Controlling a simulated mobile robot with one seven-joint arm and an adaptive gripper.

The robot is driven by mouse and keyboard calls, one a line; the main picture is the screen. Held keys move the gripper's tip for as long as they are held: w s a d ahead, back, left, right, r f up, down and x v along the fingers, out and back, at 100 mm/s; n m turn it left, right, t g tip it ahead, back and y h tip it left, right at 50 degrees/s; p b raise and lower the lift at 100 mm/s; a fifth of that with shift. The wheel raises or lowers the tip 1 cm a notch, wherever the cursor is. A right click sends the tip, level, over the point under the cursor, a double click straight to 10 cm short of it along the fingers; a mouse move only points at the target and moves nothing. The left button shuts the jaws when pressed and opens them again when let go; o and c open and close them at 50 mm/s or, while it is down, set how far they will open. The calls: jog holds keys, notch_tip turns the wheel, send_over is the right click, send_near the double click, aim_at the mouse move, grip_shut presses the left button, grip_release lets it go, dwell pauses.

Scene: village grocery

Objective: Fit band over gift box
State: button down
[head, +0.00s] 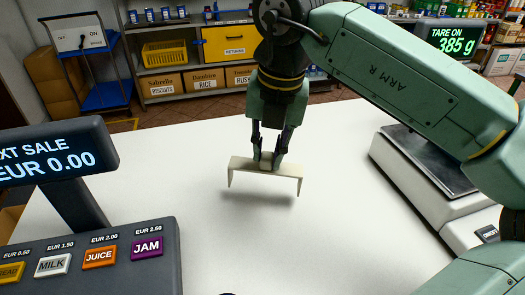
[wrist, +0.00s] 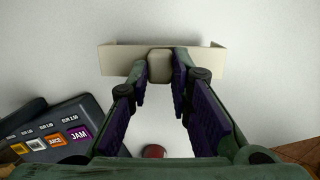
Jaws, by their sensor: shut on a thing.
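The band (head: 240,164) is a cream, U-shaped strip with two short legs pointing down and a block-like grip in its middle. My gripper (head: 267,158) is shut on that grip and holds the band above the white counter, with a shadow below it. In the wrist view the band (wrist: 120,60) spans the top, and the gripper's purple-padded fingers (wrist: 160,70) close on its grip (wrist: 160,66). I cannot make out a gift box in either view.
A till (head: 80,245) with product buttons stands at the left, a scale (head: 425,165) at the right. A small reddish thing (wrist: 154,151), partly hidden, shows low in the wrist view. The counter (head: 185,160) around the band is clear. Shelves stand behind.

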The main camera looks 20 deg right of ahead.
aim_at(264, 154)
jog(key=shift+w+a+f, duration=0.1)
jog(key=shift+w+a, duration=0.25)
jog(key=shift+w, duration=0.35)
jog(key=shift+f+p, duration=0.75)
jog(key=shift+f, duration=1)
jog(key=c, duration=1.5)
grip_release()
jog(key=shift+o, duration=0.2)
jog(key=r+p, duration=0.1)
jog(key=r, duration=0.2)
jog(key=s+r+p, duration=0.1)
jog(key=r, duration=0.3)
jog(key=r+p, duration=0.1)
jog(key=r, duration=0.3)
jog(key=shift+s+d+r, duration=0.15)
jog(key=shift+s+d, duration=0.15)
jog(key=shift+s, duration=0.1)
jog(key=shift+s+r, duration=0.1)
jog(key=shift+r, duration=0.2)
